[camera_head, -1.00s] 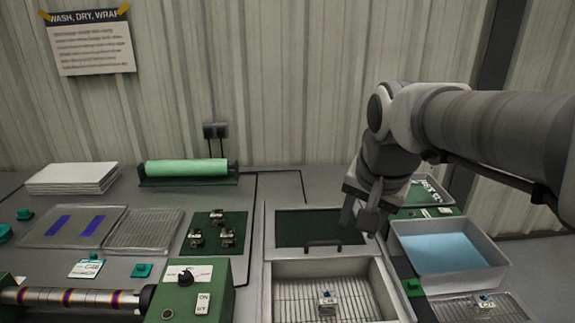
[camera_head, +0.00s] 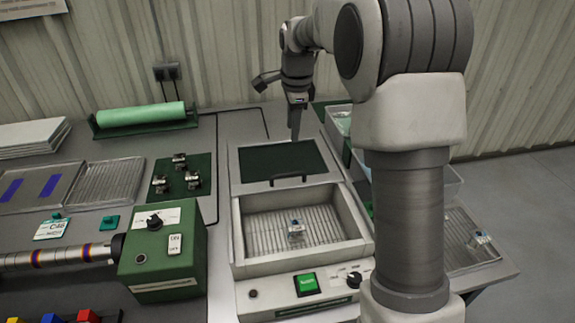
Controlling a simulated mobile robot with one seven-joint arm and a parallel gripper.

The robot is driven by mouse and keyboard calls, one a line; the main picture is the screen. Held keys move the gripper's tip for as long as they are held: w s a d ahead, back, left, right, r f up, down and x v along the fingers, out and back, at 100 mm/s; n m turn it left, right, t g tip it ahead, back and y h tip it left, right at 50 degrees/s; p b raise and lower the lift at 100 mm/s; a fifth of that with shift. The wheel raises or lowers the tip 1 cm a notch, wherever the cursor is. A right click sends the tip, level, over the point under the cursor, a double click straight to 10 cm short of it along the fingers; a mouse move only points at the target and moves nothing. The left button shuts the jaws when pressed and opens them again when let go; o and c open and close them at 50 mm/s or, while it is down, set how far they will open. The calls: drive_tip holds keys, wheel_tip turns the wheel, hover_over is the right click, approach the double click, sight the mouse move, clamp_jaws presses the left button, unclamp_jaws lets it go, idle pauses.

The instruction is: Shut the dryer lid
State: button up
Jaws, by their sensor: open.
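The dryer (camera_head: 248,262) is a pale box at the centre with its top open over a wire rack. Its lid (camera_head: 255,160), a dark green panel in a pale frame, lies flat behind the opening. A dark bar handle (camera_head: 287,177) runs along the lid's front edge. A small metal and blue part (camera_head: 296,231) sits on the rack inside. My gripper (camera_head: 294,134) is open and empty, pointing down at the lid's far edge. It is seen edge-on, and I cannot tell whether it touches the lid.
A green control box (camera_head: 160,255) stands left of the dryer, near a green mat (camera_head: 182,177) with small metal parts. A green roll (camera_head: 140,114) lies at the back. Trays stand on the right, partly hidden by my arm. A wall closes the back.

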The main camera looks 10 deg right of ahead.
sight(290, 175)
drive_tip(key=w+f, duration=0.1)
drive_tip(key=f, duration=0.4)
drive_tip(key=w+f, duration=0.1)
drive_tip(key=f, duration=0.5)
drive_tip(key=w+f+b, duration=0.1)
drive_tip(key=f, duration=0.5)
drive_tip(key=shift+w, duration=0.2)
clamp_jaws()
idle(0.7)
